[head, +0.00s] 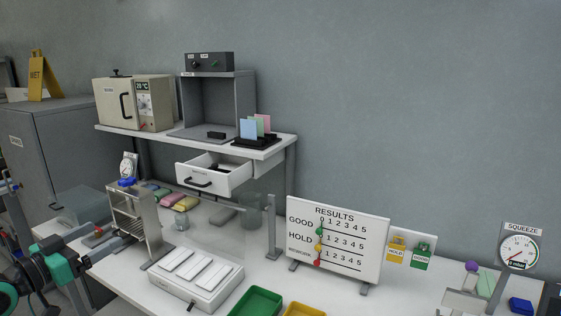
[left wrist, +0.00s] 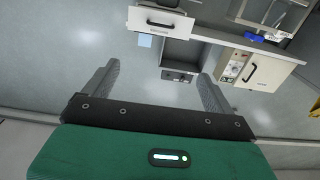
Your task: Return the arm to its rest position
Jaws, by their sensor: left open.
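My left gripper (head: 84,266) is at the lower left of the head view, at the left end of the bench. In the left wrist view (left wrist: 152,88) its two grey fingers stand wide apart, with nothing between them. The green gripper body fills the bottom of that view. My right gripper is in neither view.
A metal rack (head: 132,218) stands on the white bench close to the right of my left gripper. A grey cabinet (head: 60,150) is behind it. A shelf (head: 270,147) carries an oven (head: 112,104), above an open drawer (head: 222,180). A results board (head: 340,240) stands further right.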

